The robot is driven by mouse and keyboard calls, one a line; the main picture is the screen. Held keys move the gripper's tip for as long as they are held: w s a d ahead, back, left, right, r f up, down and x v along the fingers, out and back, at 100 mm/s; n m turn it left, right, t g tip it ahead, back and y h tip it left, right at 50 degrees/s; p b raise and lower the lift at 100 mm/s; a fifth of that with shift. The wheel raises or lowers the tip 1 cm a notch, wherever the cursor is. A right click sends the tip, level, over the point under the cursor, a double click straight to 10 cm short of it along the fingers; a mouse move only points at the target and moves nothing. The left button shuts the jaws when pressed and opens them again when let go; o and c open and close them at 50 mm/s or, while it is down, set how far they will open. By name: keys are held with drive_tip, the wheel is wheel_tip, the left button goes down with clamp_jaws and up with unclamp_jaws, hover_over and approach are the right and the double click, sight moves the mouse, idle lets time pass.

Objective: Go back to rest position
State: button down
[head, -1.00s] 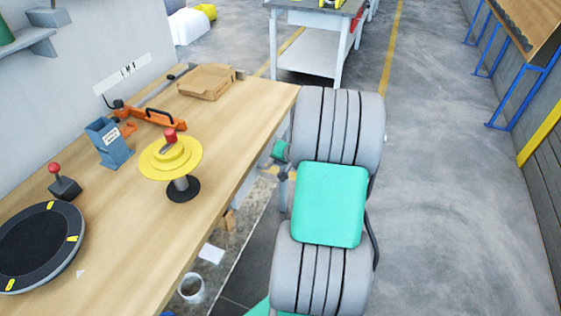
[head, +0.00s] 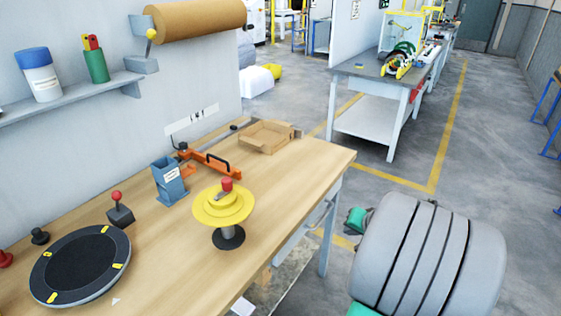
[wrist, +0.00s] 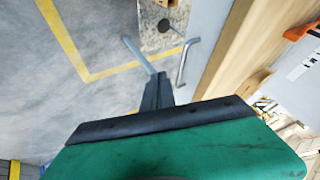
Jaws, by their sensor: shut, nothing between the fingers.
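My gripper (wrist: 157,92) shows in the wrist view beyond the green housing with its black edge. Its dark fingers are together, with nothing held. It hangs over the floor beside the wooden workbench (wrist: 250,45). In the head view my grey arm fills the lower right, and a small green part of it shows near the bench's right end. The fingers cannot be made out there. The workbench (head: 310,165) is clear of the arm.
On the bench stand a yellow stepped spool (head: 222,208), a black round turntable (head: 80,262), a blue-grey holder (head: 169,182), an orange tool (head: 205,160) and a cardboard tray (head: 265,137). A grey table (head: 375,125) stands behind. The floor (head: 500,170) at right is open.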

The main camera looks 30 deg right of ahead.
drive_tip(key=s+a+f+g+y, duration=0.1)
drive_tip(key=s+a+f+g, duration=0.15)
drive_tip(key=s, duration=0.35)
drive_tip(key=s+a+f+g+y, duration=0.1)
drive_tip(key=s+a+f+g, duration=0.1)
drive_tip(key=s+f+g, duration=0.3)
drive_tip(key=s+a+r, duration=0.4)
drive_tip(key=s, duration=0.1)
drive_tip(key=w+a+r+n+t+p, duration=0.1)
drive_tip(key=w+a+r+n, duration=0.2)
drive_tip(key=a, duration=0.4)
drive_tip(key=w+a+r+n+t+p, duration=0.1)
drive_tip(key=w+a+r+n+p, duration=0.1)
drive_tip(key=a+r, duration=0.4)
drive_tip(key=w+a+r+n+t+p, duration=0.1)
drive_tip(key=w+a+r+n, duration=0.3)
drive_tip(key=a, duration=0.5)
drive_tip(key=shift+w+a+r+n+h+p, duration=0.3)
drive_tip(key=shift+r+n+h+p, duration=0.2)
drive_tip(key=shift+n, duration=0.2)
drive_tip(key=shift+w, duration=0.1)
